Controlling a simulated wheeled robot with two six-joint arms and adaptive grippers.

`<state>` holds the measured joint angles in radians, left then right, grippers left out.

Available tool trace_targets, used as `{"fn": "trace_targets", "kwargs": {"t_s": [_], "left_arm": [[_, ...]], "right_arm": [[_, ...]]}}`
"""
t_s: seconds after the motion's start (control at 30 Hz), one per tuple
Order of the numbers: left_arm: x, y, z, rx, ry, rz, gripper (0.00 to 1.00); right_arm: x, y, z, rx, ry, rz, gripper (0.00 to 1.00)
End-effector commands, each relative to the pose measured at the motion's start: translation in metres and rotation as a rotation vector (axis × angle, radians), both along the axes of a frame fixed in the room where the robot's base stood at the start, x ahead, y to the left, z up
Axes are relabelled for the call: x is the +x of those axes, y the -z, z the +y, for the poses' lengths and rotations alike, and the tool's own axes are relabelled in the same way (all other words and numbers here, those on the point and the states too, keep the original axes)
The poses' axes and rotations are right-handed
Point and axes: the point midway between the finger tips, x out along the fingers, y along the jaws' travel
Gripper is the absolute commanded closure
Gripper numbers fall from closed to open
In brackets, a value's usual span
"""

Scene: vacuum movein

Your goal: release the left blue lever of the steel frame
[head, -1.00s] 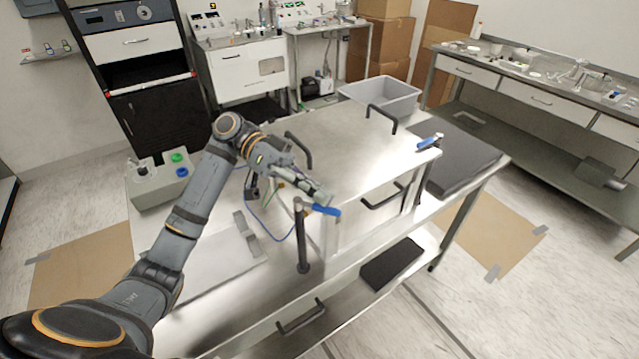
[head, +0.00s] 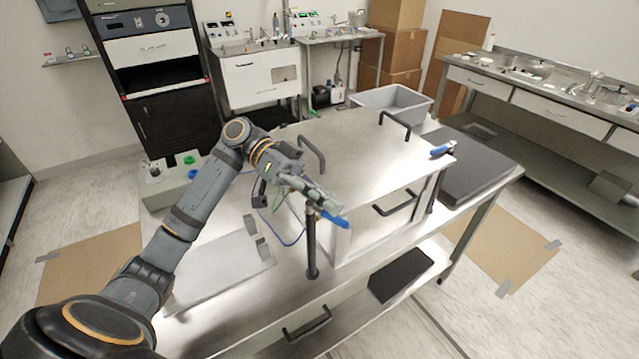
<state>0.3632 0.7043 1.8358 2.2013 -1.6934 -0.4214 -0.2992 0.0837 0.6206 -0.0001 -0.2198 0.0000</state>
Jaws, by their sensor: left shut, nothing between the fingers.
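The steel frame (head: 350,165) is a brushed-metal box with black handles, standing on a steel table. Its left blue lever (head: 336,219) sits atop a dark upright post (head: 311,250) at the near left corner and points toward the lower right. My left gripper (head: 324,197) is shut and empty, its fingertips right above the left lever. The fingertips hide part of the lever's inner end, and I cannot tell whether they touch it. The right blue lever (head: 442,150) is on the frame's right side. My right gripper is not in view.
A grey box with green and blue buttons (head: 172,184) stands at the table's left. A flat grey plate (head: 220,268) lies in front of it. A black pad (head: 462,165) covers the table's right side. A grey bin (head: 395,103) is behind the frame.

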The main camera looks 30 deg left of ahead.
Motion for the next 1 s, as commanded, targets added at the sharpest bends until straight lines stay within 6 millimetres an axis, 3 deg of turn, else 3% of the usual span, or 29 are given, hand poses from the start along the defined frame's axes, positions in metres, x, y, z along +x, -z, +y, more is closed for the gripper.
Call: {"fn": "trace_targets", "kwargs": {"t_s": [0.83,1.0], "left_arm": [[0.0,0.0,0.0,-0.001,-0.001,0.0,1.0],[0.001,-0.012,-0.004,-0.002,-0.003,-0.002,1.0]], "right_arm": [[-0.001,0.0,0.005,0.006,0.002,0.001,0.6],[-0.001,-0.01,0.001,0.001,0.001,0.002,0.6]]}}
